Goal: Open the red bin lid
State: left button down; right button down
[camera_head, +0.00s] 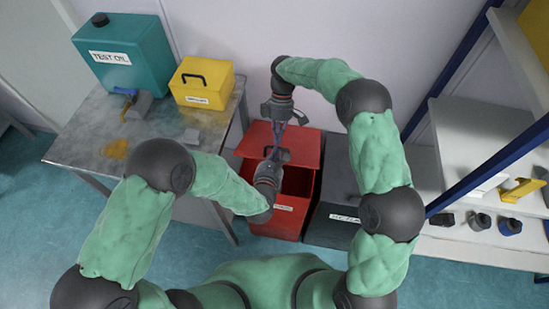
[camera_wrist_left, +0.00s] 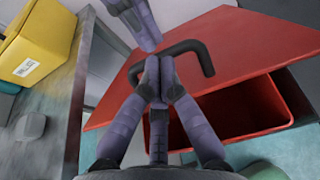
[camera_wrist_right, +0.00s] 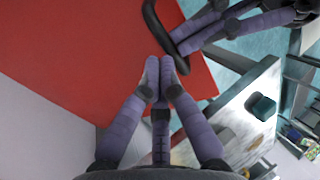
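The red bin (camera_head: 273,220) stands on the floor. Its red lid (camera_head: 306,146) is partly raised, with the dark inside showing below it. The lid (camera_wrist_left: 235,42) carries a black handle (camera_wrist_left: 208,62). My left gripper (camera_head: 273,157) is shut with its fingertips (camera_wrist_left: 158,62) at the handle bar; I cannot tell whether they are hooked under it or only touching. My right gripper (camera_head: 279,136) is shut and empty, coming from above. In the right wrist view its tips (camera_wrist_right: 160,62) are over the lid (camera_wrist_right: 85,60), beside the handle (camera_wrist_right: 152,22).
A dark bin (camera_head: 335,215) stands right beside the red one. A metal table (camera_head: 75,140) at left holds a teal test-oil can (camera_head: 128,60) and a yellow box (camera_head: 203,84). A shelf (camera_head: 470,135) with blue posts stands at right. My two grippers are very close together.

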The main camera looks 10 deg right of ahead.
pick_arm(q)
jog(key=shift+w+r, duration=0.1)
jog(key=shift+r, duration=0.05)
pick_arm(e)
jog(key=c, duration=1.1)
grip_release()
jog(key=shift+c, duration=0.2)
